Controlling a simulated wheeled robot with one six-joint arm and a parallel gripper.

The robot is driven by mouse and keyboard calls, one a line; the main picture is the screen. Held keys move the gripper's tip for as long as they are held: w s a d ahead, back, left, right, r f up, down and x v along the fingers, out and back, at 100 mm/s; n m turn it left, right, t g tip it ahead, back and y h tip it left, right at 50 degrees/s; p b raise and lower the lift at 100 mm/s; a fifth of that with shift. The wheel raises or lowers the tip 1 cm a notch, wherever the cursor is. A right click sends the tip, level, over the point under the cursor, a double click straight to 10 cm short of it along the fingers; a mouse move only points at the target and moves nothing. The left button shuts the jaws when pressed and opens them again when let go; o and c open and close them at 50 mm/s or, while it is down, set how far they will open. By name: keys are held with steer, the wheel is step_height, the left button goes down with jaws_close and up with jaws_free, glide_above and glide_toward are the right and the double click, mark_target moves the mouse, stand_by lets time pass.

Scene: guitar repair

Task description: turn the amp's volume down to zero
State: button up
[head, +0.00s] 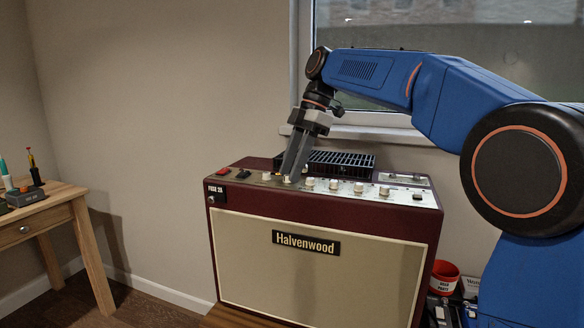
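The amp (320,265) is a dark red cabinet with a cream front and a "Halvenwood" plate (306,243). Its top panel holds a row of pale knobs, one of them (333,185) near the middle. Which knob is the volume cannot be read from here. My gripper (289,176) points down at the left end of the knob row, with its grey fingertips at or just above the panel. A small pale bit shows at the tips, perhaps a knob. The fingers overlap in this view, so their gap and any grip are hidden.
A black grille (340,163) stands just behind the knobs. A red switch (223,171) and a "FUSE 2A" label (216,191) are at the amp's left. A wooden table (45,208) with tools stands far left. A red cup (445,274) is at the right.

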steer(key=shift+r, duration=0.1)
steer(key=v, duration=1.2)
steer(key=shift+a, duration=0.1)
